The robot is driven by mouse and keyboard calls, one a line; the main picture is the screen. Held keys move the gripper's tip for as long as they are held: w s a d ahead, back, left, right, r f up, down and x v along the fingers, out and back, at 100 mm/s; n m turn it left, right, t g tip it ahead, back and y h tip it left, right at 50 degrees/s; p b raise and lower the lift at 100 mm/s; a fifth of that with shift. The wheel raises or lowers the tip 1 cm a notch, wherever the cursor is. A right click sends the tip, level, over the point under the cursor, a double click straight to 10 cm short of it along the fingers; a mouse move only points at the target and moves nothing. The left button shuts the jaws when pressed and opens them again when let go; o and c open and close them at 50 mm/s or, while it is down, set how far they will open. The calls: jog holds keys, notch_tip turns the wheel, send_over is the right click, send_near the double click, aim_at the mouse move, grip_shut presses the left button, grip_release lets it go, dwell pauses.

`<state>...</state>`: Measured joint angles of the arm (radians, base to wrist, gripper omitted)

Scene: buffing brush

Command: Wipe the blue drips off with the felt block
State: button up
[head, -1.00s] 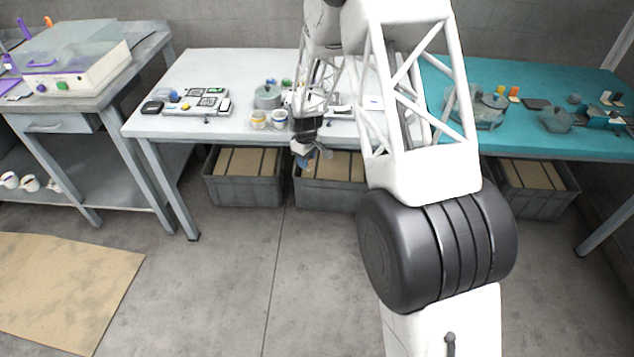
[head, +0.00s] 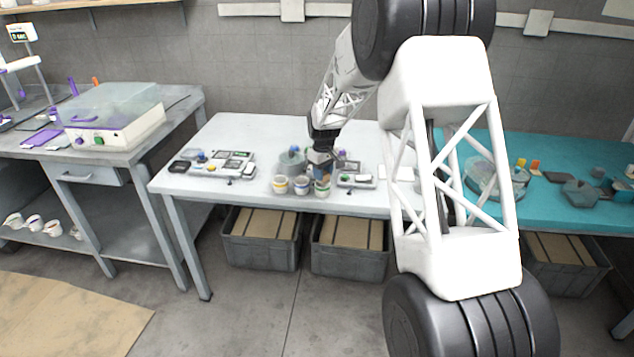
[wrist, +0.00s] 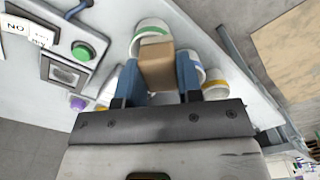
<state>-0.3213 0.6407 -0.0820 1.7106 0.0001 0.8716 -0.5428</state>
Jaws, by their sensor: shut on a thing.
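My gripper (wrist: 159,76) is shut on a tan felt block (wrist: 158,69), held between two blue fingers in the wrist view. In the head view my gripper (head: 321,164) points down over the white table, close behind a row of small white cups. The cup with a green band (head: 322,189) is nearest; it also shows just past the block in the wrist view (wrist: 150,31). The blue-banded cup (head: 302,187) and yellow-banded cup (head: 280,186) stand to its left. I cannot make out the blue drips, or whether the block touches a cup.
A grey-green round container (head: 290,162) stands behind the cups. A panel with buttons (head: 222,163) lies to the left, and a smaller one (head: 356,180) to the right. The white table's (head: 245,130) back left is clear. A teal table (head: 545,215) stands at right.

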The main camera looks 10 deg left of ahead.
jog(key=w+d+m, duration=0.9)
jog(key=w+d, duration=0.2)
jog(key=shift+w+d+r+m, duration=0.15)
jog(key=shift+w+m, duration=0.1)
jog(key=shift+m, duration=0.15)
jog(key=w+d+m, duration=0.8)
jog(key=d+m, duration=0.1)
jog(key=d, duration=0.3)
jog(key=shift+r, duration=0.45)
